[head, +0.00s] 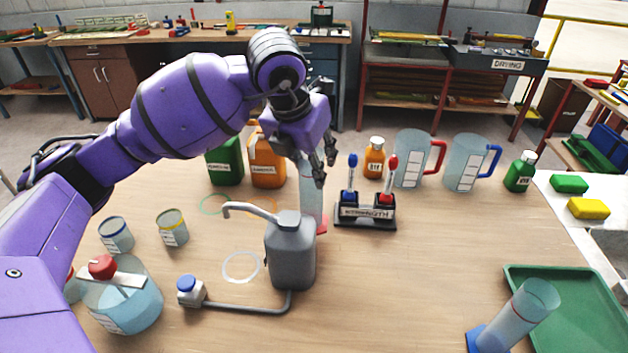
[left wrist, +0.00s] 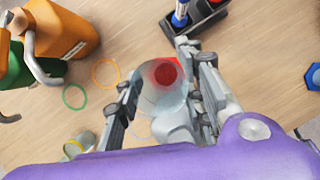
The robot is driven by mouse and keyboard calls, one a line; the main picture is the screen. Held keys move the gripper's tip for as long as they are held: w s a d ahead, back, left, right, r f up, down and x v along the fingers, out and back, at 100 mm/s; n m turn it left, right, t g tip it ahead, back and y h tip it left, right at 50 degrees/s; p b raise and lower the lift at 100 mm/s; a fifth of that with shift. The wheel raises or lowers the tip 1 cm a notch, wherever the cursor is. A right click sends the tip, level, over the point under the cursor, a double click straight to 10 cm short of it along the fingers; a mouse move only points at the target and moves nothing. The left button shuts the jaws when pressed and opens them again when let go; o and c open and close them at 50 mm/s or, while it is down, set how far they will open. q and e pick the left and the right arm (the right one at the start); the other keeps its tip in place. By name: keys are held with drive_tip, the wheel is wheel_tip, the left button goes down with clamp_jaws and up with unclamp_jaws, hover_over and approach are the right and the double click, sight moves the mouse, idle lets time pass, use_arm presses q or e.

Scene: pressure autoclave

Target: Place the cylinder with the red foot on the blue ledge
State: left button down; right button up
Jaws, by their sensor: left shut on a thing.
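The clear cylinder with the red foot (head: 311,196) is upright near the middle of the table, partly hidden behind the grey bottle. My left gripper (head: 318,162) reaches down at its top and is shut on it. In the left wrist view I look down into the cylinder (left wrist: 162,101), with its red foot showing at the bottom and the fingers (left wrist: 158,88) on either side. I cannot tell whether the foot touches the table. A second clear cylinder with a blue foot (head: 525,305) stands at the front right. I cannot make out a blue ledge. My right gripper is not in view.
A grey spouted bottle (head: 291,252) stands just in front of the cylinder. A black holder (head: 365,213) with blue and red pieces is close on its right. Jugs (head: 409,158) and bottles stand behind. A green tray (head: 590,335) is at right. Table space right of centre is clear.

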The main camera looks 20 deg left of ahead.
sight(311, 183)
use_arm(q)
drive_tip(key=shift+f, duration=2.6)
drive_tip(key=shift+f, duration=0.15)
drive_tip(key=c, duration=1.2)
unclamp_jaws()
drive_tip(key=shift+o, duration=0.2)
